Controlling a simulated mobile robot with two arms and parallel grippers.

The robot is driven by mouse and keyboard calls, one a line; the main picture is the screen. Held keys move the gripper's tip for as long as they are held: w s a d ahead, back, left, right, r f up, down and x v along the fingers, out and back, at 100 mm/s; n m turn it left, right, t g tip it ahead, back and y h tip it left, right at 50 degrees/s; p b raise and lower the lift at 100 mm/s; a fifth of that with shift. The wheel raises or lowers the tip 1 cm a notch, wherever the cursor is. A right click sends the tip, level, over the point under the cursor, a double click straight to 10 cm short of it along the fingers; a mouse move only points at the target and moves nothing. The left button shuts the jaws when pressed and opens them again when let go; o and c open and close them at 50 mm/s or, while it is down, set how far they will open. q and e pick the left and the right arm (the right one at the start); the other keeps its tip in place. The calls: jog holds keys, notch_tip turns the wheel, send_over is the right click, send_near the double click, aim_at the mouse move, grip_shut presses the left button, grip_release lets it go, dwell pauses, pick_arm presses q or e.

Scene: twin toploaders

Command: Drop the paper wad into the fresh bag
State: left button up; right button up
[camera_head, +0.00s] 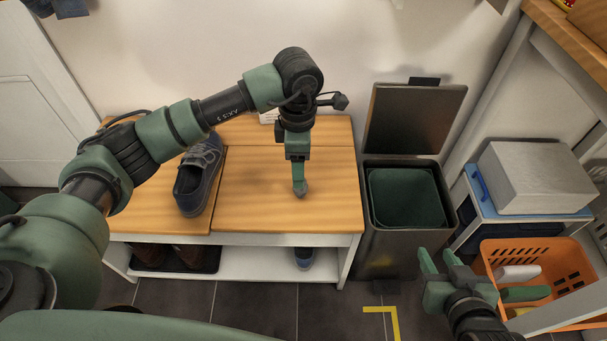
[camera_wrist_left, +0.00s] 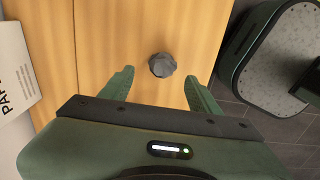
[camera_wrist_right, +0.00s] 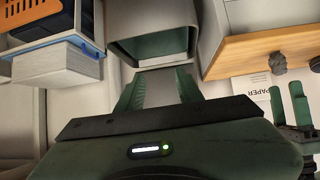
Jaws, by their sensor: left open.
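The paper wad (camera_head: 302,190) is a small grey crumpled ball on the wooden bench top, partly hidden by my left gripper (camera_head: 298,186) in the head view. In the left wrist view, the wad (camera_wrist_left: 162,65) lies just beyond and between the spread fingertips of my open left gripper (camera_wrist_left: 158,82). It also shows on the bench in the right wrist view (camera_wrist_right: 277,62). The dark bin stands right of the bench, lid up, with a green bag (camera_head: 405,197) lining it. My right gripper (camera_head: 438,259) is open and empty, low in front of the bin's right side.
A dark shoe (camera_head: 198,178) stands on the bench (camera_head: 255,205), left of my left gripper. An orange basket (camera_head: 560,262) and a grey box (camera_head: 535,177) are right of the bin. A paper sign (camera_wrist_left: 14,70) stands at the bench's back. Yellow tape marks the floor.

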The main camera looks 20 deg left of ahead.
pick_arm(q)
notch_tip(320, 180, down, 2)
jog(key=shift+f+b, duration=0.1)
jog(key=shift+b, duration=0.2)
jog(key=shift+f, duration=0.45)
jog(key=f, duration=0.2)
jog(key=f+b, duration=0.1)
jog(key=f, duration=0.1)
jog(key=shift+s+d, duration=0.15)
jog(key=shift+s, duration=0.05)
jog(key=shift+f+b, duration=0.25)
jog(key=shift+b, duration=0.05)
grip_shut()
pick_arm(e)
jog(key=w+a+r+t+y, duration=0.1)
jog(key=w+r+t, duration=0.3)
jog(key=r, duration=0.5)
jog(key=shift+w+a+r+t+y, duration=0.2)
jog(key=shift+w+a+t+y, duration=0.2)
jog(key=shift+a+t, duration=0.5)
